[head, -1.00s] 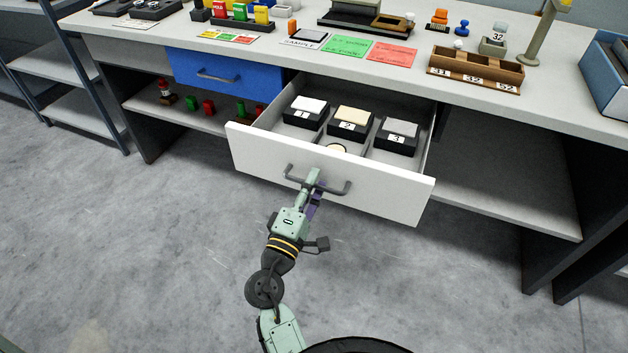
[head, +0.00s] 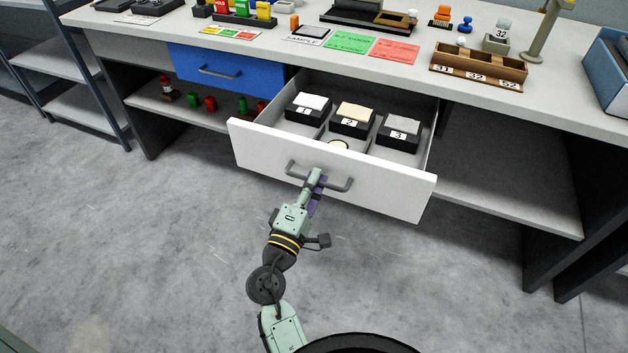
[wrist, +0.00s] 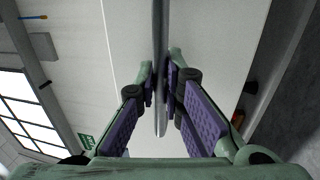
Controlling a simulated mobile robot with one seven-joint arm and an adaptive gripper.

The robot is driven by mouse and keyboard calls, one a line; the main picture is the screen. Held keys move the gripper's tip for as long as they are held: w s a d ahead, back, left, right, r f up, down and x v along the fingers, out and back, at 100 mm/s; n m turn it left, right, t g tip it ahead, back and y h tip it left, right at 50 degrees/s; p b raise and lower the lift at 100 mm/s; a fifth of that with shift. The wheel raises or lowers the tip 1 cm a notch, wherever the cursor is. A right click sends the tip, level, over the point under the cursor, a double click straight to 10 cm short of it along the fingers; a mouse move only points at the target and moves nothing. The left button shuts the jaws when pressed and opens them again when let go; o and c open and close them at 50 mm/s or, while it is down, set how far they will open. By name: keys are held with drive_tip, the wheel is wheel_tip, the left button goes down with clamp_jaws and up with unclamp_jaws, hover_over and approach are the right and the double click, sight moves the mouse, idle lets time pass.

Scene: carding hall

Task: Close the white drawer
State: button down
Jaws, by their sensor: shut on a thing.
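The white drawer (head: 385,189) stands pulled out from under the workbench, with its grey bar handle (head: 337,187) across the front. Inside are three dark blocks with pale tops numbered 1 (head: 308,106), 2 (head: 352,119) and 3 (head: 399,132). A round pale thing (head: 339,145) lies partly hidden behind the drawer front. My gripper (head: 316,177) is at the middle of the handle. In the wrist view its purple-padded fingers (wrist: 160,90) are shut on the handle bar (wrist: 160,45), one on each side, with the white drawer front beyond.
A shut blue drawer (head: 226,73) is left of the white one. The bench top (head: 290,52) carries coloured cards, a wooden tray (head: 478,66) and small items. A lower shelf (head: 500,185) is open at right. The floor in front is clear.

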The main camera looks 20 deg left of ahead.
sight(356, 112)
drive_tip(key=shift+w, duration=0.1)
drive_tip(key=w+b, duration=0.1)
drive_tip(key=w, duration=0.9)
drive_tip(key=w+b, duration=0.2)
drive_tip(key=w, duration=0.7)
drive_tip(key=w+d+b, duration=0.1)
drive_tip(key=w, duration=0.9)
drive_tip(key=shift+w, duration=0.35)
drive_tip(key=shift+w+r, duration=0.2)
drive_tip(key=c, duration=1.9)
unclamp_jaws()
drive_tip(key=shift+w+f, duration=0.1)
drive_tip(key=shift+f, duration=0.05)
drive_tip(key=shift+o, duration=1.1)
drive_tip(key=shift+s+f, duration=0.1)
drive_tip(key=shift+s, duration=0.1)
